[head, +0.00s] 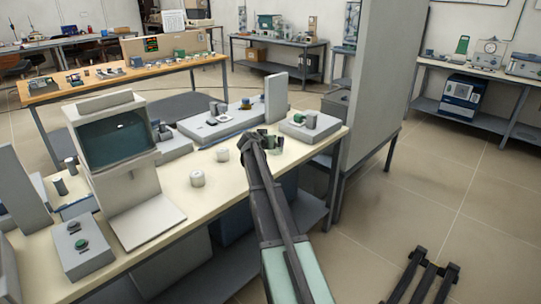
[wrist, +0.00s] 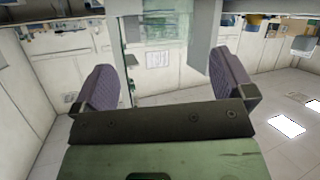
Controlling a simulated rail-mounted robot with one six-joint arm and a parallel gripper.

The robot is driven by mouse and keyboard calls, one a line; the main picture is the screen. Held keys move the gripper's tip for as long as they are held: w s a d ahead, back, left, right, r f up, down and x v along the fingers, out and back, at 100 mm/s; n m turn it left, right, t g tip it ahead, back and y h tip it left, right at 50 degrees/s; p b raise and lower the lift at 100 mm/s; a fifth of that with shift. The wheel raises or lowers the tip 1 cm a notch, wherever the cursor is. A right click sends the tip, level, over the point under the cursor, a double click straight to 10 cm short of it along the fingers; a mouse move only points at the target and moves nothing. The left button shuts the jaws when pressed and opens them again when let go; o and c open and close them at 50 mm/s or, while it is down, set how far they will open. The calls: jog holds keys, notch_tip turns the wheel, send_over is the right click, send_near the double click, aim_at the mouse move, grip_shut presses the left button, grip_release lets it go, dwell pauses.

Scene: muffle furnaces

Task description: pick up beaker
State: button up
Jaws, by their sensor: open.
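My gripper (head: 264,140) is over the back right part of the cream-topped bench, near a grey device. In the wrist view, its two purple-grey padded fingers stand wide apart with nothing held between them (wrist: 164,86). Two small white cup-like vessels stand upright on the bench to the left of my gripper: a nearer one (head: 197,179) and a farther one (head: 222,155). I cannot tell whether either is the beaker. The wrist view looks upside down, and a pale green, see-through shape (wrist: 167,24) at its top is unclear.
A furnace-like unit with a dark window (head: 113,138) stands on the bench (head: 172,206) at left. Grey devices (head: 220,122) line the back. A tall grey partition (head: 375,80) rises just right of the bench. Floor (head: 455,190) is clear further right.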

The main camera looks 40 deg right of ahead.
aim_at(278, 134)
jog(key=shift+m+t, duration=0.5)
jog(key=shift+t, duration=0.1)
jog(key=b+x, duration=0.1)
jog(key=x, duration=0.2)
jog(key=r+b+x, duration=0.1)
jog(key=x, duration=0.2)
jog(key=w+b+x, duration=0.1)
jog(key=x, duration=0.3)
jog(key=shift+s+r, duration=0.1)
jog(key=shift+r, duration=0.15)
jog(key=shift+s+r, duration=0.1)
jog(key=shift+c, duration=0.5)
jog(key=c, duration=0.9)
